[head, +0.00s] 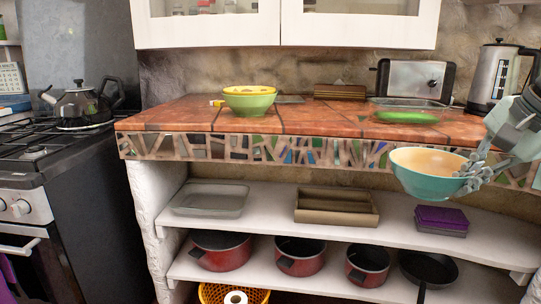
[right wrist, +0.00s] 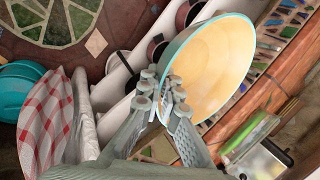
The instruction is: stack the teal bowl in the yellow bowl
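The teal bowl (head: 428,184), cream inside, is held by its right rim in front of the counter's mosaic edge, roughly upright. My right gripper (head: 473,174) is shut on that rim. In the right wrist view my right gripper (right wrist: 163,103) also pinches the rim of the teal bowl (right wrist: 215,65), whose inside looks empty. The yellow bowl (head: 250,88) sits on the tiled counter, left of the teal bowl, with its rim showing above a green bowl (head: 249,104) that it appears nested in. My left gripper is not in view.
On the counter (head: 320,118), a green object (head: 405,117) lies by a glass dish at the right, before a toaster (head: 416,80) and a kettle (head: 497,75). The counter's middle front is clear. Shelves below hold trays and red pots (head: 221,250).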

